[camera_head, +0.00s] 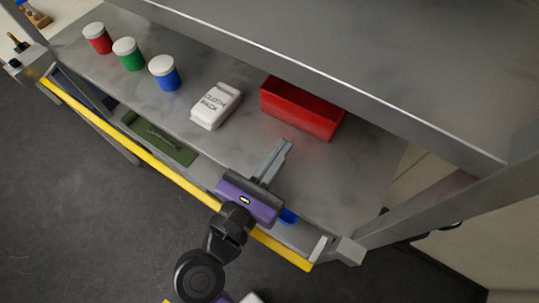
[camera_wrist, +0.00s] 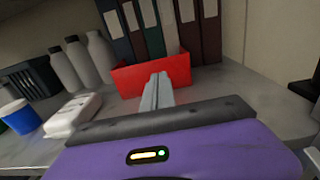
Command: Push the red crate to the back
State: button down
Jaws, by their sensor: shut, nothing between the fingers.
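The red crate (camera_head: 301,107) is an open box on the grey shelf, partly under the upper shelf's edge in the head view. In the wrist view the red crate (camera_wrist: 131,80) stands in front of a row of binders. My gripper (camera_head: 286,146) is shut and empty, with its fingers pointing at the crate's front wall. In the head view a small gap shows between the fingertips and the crate. In the wrist view my gripper (camera_wrist: 158,77) overlaps the crate's front, so contact cannot be told there.
A white cloth pack (camera_head: 216,105) lies left of the crate. Red (camera_head: 98,39), green (camera_head: 129,55) and blue (camera_head: 164,73) jars stand further left. Binders (camera_wrist: 150,28) and pale bottles (camera_wrist: 82,62) stand behind. The upper shelf (camera_head: 330,55) overhangs the back. A yellow rail (camera_head: 130,150) edges the front.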

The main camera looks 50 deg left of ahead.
aim_at(307, 114)
jog(key=p+x, duration=0.1)
jog(key=x, duration=0.6)
jog(key=shift+w, duration=0.25)
jog(key=shift+p+x, duration=0.45)
jog(key=shift+x, duration=1.55)
jog(key=shift+s, duration=0.1)
